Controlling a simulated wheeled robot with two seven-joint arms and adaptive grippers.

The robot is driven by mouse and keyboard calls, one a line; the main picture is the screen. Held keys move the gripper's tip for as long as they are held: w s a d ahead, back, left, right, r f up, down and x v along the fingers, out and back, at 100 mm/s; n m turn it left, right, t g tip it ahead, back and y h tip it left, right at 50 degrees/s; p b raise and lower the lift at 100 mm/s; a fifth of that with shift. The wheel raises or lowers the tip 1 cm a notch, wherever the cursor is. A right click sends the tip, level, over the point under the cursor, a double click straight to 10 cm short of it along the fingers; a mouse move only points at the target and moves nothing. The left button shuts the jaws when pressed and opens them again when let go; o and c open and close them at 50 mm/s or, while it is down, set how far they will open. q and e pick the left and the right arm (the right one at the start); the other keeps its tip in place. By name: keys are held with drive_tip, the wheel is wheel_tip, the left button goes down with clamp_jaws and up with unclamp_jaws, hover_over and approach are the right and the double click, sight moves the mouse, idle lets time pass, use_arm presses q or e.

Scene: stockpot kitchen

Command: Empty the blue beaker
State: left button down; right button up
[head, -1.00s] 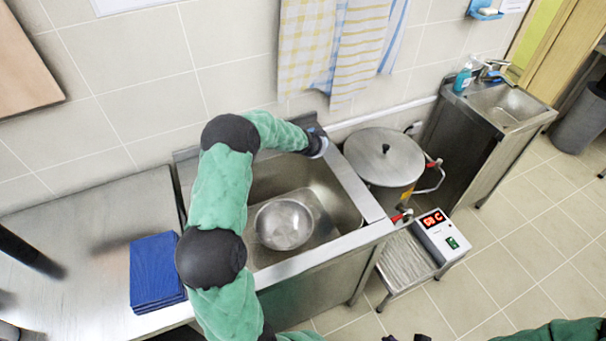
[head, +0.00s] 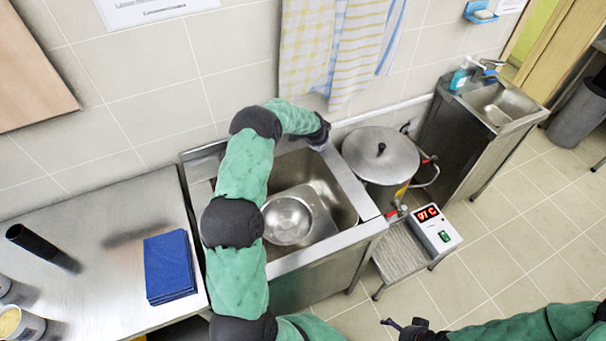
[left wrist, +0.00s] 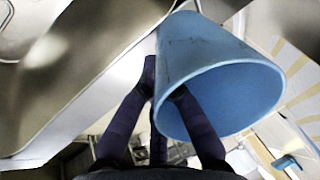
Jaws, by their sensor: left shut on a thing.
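My left gripper (head: 318,136) is at the back right corner of the sink (head: 343,205), in the head view. The left wrist view shows its fingers (left wrist: 168,88) shut on the wall of the blue beaker (left wrist: 205,50) near the rim, one finger reaching inside the mouth. The beaker's open mouth faces the wrist camera; I see no liquid in the visible part of its inside. I cannot tell its exact tilt. In the head view the beaker is almost wholly hidden by the gripper. My right gripper (head: 402,326) is at the bottom edge, apart from everything; its jaws are unclear.
A steel bowl (head: 287,220) sits in the sink. To its right stand a lidded stockpot (head: 381,153) with a red-handled tap and a control box (head: 438,229) on a low stand. Folded blue cloths (head: 169,266) and a black cylinder (head: 32,240) are on the left counter.

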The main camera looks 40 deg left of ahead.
use_arm(q)
drive_tip(key=shift+w+g, duration=0.35)
drive_tip(key=shift+g, duration=0.05)
drive_tip(key=shift+w+r+g+p, duration=0.35)
drive_tip(key=shift+g+p, duration=0.25)
drive_tip(key=shift+g, duration=0.2)
drive_tip(key=shift+w+f+g+b, duration=0.2)
drive_tip(key=shift+w+g+b, duration=0.15)
drive_tip(key=shift+g, duration=0.35)
